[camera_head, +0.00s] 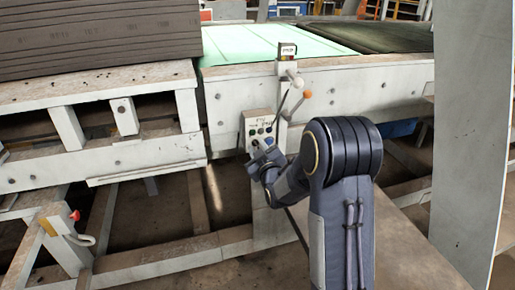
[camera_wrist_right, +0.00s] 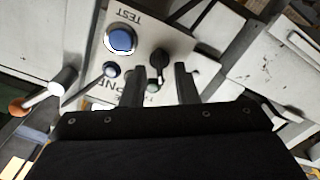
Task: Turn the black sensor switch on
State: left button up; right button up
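The control panel (camera_head: 258,122) is a pale box with small buttons on a post in the head view. In the right wrist view the black sensor switch (camera_wrist_right: 160,60) is a dark knob on the panel plate (camera_wrist_right: 150,32), beside a large blue button (camera_wrist_right: 120,39) marked TEST. My right gripper (camera_wrist_right: 161,72) is open, its two dark fingers apart and pointing at the panel, with the knob between and just beyond the tips. I cannot tell if they touch it. In the head view my right gripper (camera_head: 257,160) is at the panel's lower part, partly hiding it. My left gripper is not in view.
A pale upright plate (camera_head: 470,130) stands at the right.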

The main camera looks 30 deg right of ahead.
jog(key=shift+w, duration=0.2)
jog(key=shift+c, duration=0.5)
grip_shut()
jog(key=shift+f, duration=0.1)
